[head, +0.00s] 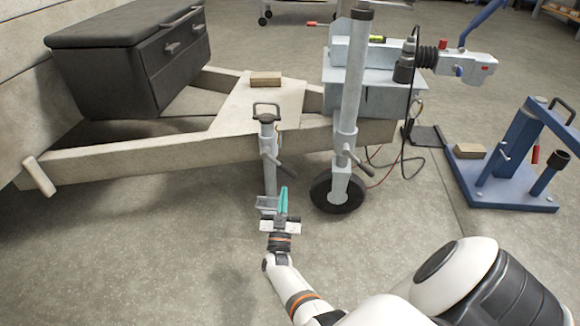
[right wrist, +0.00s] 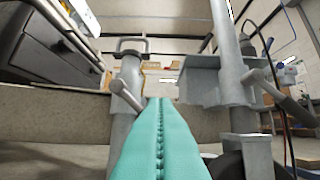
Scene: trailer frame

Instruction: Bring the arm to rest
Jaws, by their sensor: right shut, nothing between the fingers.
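My right arm reaches in from the lower right in the head view. My right gripper (head: 283,199) has its teal fingers pressed together, with nothing between them. It points toward the trailer frame, in front of the grey prop stand (head: 269,160) with a loop handle, close to the stand's foot. In the right wrist view the teal fingers (right wrist: 160,140) are shut, with the prop stand (right wrist: 126,85) just left of them. I cannot tell whether they touch it. My left gripper is not in view.
The jockey wheel (head: 338,192) and its post (head: 350,100) stand right of my gripper. The trailer frame (head: 130,160) carries a dark box (head: 130,50). The coupling (head: 450,62) and a blue stand (head: 515,150) are at the right. The floor at front left is clear.

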